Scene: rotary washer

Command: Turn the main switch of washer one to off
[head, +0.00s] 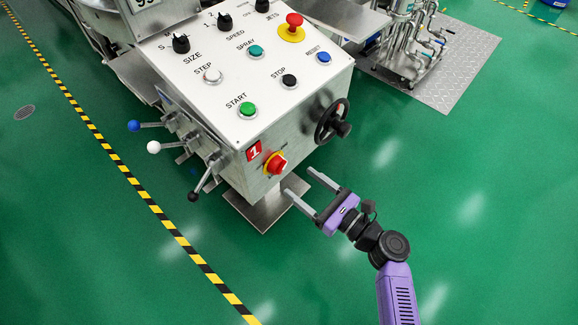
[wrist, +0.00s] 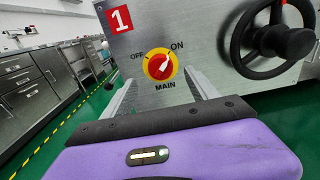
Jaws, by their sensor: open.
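The main switch of washer one (head: 277,164) is a red knob on a yellow disc, low on the end panel. It also shows in the wrist view (wrist: 160,66), between labels OFF on the left and ON on the right, with MAIN below. Its white pointer tilts up and right, toward ON. A red plate with a white 1 (wrist: 120,19) sits at its upper left. My gripper (head: 299,181) is open and empty, in front of the panel, its fingers toward the switch. In the wrist view the two fingers stand to either side below the knob, apart from it.
A black handwheel (head: 332,121) sticks out right of the switch. Levers with blue, white and black balls (head: 153,147) stick out at the left. The sloped top panel (head: 240,75) carries several buttons and knobs. Green floor is clear around my arm.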

